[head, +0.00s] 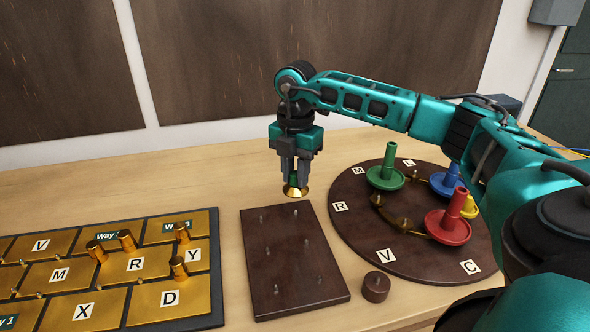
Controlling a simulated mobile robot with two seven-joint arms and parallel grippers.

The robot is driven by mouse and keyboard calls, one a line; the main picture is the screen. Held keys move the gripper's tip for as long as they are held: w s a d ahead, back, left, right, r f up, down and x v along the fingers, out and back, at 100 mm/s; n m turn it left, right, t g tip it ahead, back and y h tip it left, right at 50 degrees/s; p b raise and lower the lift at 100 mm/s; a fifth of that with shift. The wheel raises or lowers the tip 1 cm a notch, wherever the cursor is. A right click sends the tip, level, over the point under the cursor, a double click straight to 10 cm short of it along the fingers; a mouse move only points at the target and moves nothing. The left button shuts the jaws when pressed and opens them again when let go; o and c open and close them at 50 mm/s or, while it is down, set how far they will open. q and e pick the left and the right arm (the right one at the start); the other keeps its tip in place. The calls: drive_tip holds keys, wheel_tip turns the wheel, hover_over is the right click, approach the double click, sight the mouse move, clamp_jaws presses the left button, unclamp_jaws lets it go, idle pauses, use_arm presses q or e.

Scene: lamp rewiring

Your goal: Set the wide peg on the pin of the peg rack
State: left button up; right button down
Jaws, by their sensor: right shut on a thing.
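My right gripper (296,172) points straight down and is shut on a small piece with a flared brass bottom and a bit of green above it. I take this piece to be the wide peg (295,191); its upper part is hidden between the fingers. The peg rack (286,264) is a dark brown board with several short, thin upright pins. The peg hangs near the rack's back edge, apart from the pins; its exact height is hard to tell. My left gripper is out of view.
A round brown board (370,232) at the right carries green (387,176), red (448,226), blue (442,185) and yellow pieces. A brown cylinder (376,287) stands between it and the rack. A brass-plated lettered panel (98,306) with several brass cylinders lies at the left.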

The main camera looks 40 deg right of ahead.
sight(296, 210)
wheel_tip(296, 210, down, 6)
drive_tip(key=b, duration=0.4)
drive_tip(key=shift+f+b, duration=0.5)
idle(0.4)
drive_tip(key=c, duration=0.8)
unclamp_jaws()
wheel_tip(296, 210, up, 12)
drive_tip(key=shift+f+p, duration=0.1)
drive_tip(key=shift+p, duration=0.4)
drive_tip(key=shift+r, duration=0.55)
drive_tip(key=shift+s, duration=0.1)
